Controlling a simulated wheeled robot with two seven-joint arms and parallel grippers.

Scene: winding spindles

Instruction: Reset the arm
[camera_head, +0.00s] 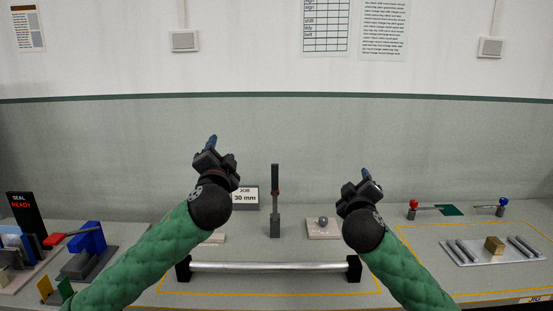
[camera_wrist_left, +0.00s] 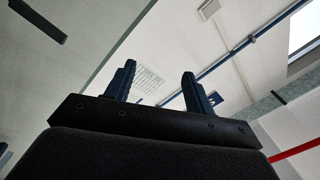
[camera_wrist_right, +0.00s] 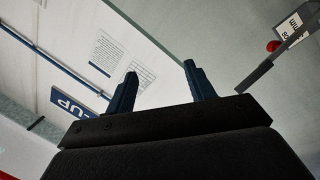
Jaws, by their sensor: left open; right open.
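My left gripper (camera_head: 212,142) is raised above the bench in the head view and points up toward the wall. In the left wrist view its two blue fingers (camera_wrist_left: 160,85) stand apart with nothing between them. My right gripper (camera_head: 366,174) is also raised, a little lower, and tilts up. In the right wrist view its fingers (camera_wrist_right: 160,85) are apart and empty. Both green-sleeved arms come in from the lower edge of the head view. Neither gripper visibly touches anything.
A silver bar (camera_head: 268,267) lies across black supports between my arms. Behind it stand a dark upright post (camera_head: 275,215), a "30 mm" sign (camera_head: 245,197) and a plate with a grey ball (camera_head: 323,230). A red-handled blue device (camera_head: 88,240) is left; a tray with rods and a brass block (camera_head: 494,245) is right.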

